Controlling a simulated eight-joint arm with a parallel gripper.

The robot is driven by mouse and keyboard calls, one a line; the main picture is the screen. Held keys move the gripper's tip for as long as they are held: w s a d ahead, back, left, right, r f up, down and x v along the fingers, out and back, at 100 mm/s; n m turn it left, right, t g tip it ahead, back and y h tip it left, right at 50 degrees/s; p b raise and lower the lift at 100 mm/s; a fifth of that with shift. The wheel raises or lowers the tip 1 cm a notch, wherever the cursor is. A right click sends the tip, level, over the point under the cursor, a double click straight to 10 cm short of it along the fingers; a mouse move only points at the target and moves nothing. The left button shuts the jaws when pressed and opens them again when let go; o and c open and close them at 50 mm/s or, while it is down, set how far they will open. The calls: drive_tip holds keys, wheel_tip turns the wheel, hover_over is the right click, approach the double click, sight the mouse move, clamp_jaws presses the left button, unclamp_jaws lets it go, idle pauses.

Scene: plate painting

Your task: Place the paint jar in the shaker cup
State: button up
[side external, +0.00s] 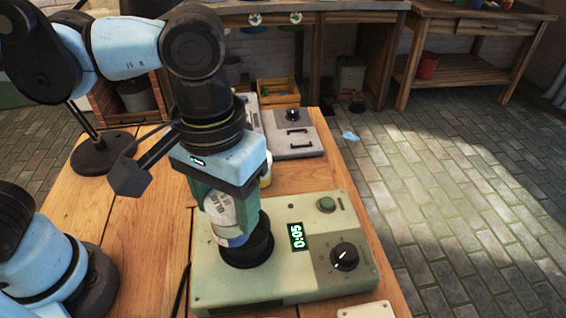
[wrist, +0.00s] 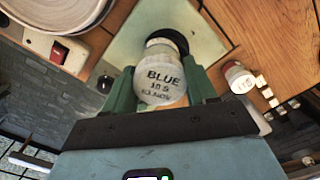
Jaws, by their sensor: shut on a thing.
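The paint jar (side external: 220,214) is white with a blue band and the word BLUE. My gripper (side external: 236,206) is shut on it, with the green fingers on either side. The black shaker cup (side external: 248,250) stands on the pale green shaker machine (side external: 210,290). In the side view the jar is tilted and its lower end overlaps the cup's left rim. In the wrist view the jar (wrist: 157,84) lies between the fingers, with the dark cup (wrist: 170,38) just beyond it. I cannot tell whether the jar's end is inside the cup or just above it.
The machine has a green display (side external: 296,236) reading 0:05, a black knob (side external: 344,257) and a green button (side external: 326,204). Another jar (wrist: 238,78) stands on the wooden table beside the machine. A grey device (side external: 290,140) with a handle sits farther back.

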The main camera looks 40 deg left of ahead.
drive_tip(key=shift+w+a+f, duration=0.2)
drive_tip(key=shift+w+f, duration=0.3)
drive_tip(key=shift+f, duration=0.5)
drive_tip(key=shift+w+a+f, duration=0.15)
drive_tip(key=shift+w+f, duration=0.35)
drive_tip(key=shift+f, duration=0.45)
drive_tip(key=shift+w+a+f, duration=0.2)
drive_tip(key=shift+w+f, duration=0.3)
drive_tip(key=shift+f, duration=0.5)
drive_tip(key=shift+f, duration=0.1)
drive_tip(key=o, duration=1.2)
drive_tip(key=shift+d+f, duration=0.1)
wheel_tip(320, 180, up, 12)
drive_tip(key=w+a+f+t, duration=0.1)
drive_tip(key=a+f+t, duration=0.1)
drive_tip(key=a, duration=0.4)
drive_tip(key=w+a+f+m+t, duration=0.1)
drive_tip(key=w+a+f+t, duration=0.1)
drive_tip(key=a, duration=0.5)
drive_tip(key=w+a+f+t, duration=0.2)
drive_tip(key=a+f+t, duration=0.1)
drive_tip(key=a, duration=0.3)
drive_tip(key=shift+w+a+f, duration=0.15)
drive_tip(key=shift+a+f, duration=0.2)
drive_tip(key=shift+f, duration=0.45)
